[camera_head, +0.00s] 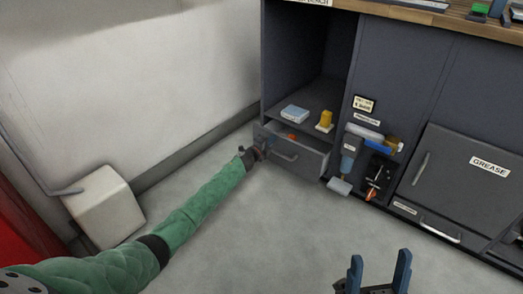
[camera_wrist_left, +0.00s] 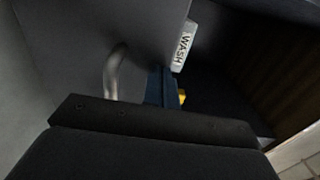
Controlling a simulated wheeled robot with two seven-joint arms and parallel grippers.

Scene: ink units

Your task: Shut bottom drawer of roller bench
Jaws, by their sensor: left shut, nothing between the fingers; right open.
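The bottom drawer (camera_head: 300,160) of the dark grey roller bench (camera_head: 400,50) is pulled out partway, with a small orange item (camera_head: 291,137) inside. Its bar handle (camera_head: 285,156) is on the front. My left gripper (camera_head: 262,148) is shut and empty at the drawer's left end; whether it touches the drawer I cannot tell. In the left wrist view, blue fingers (camera_wrist_left: 160,88) show beside a metal bar handle (camera_wrist_left: 115,75) on a grey panel. My right gripper (camera_head: 378,275) is open and empty above the floor, bottom right.
A pale blue box (camera_head: 295,113) and a yellow item (camera_head: 325,120) sit on the shelf above the drawer. Tools hang on the bench front to the right, beside a door labelled GREASE (camera_head: 455,180). A white bin (camera_head: 103,207) stands at left. Floor before the drawer is clear.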

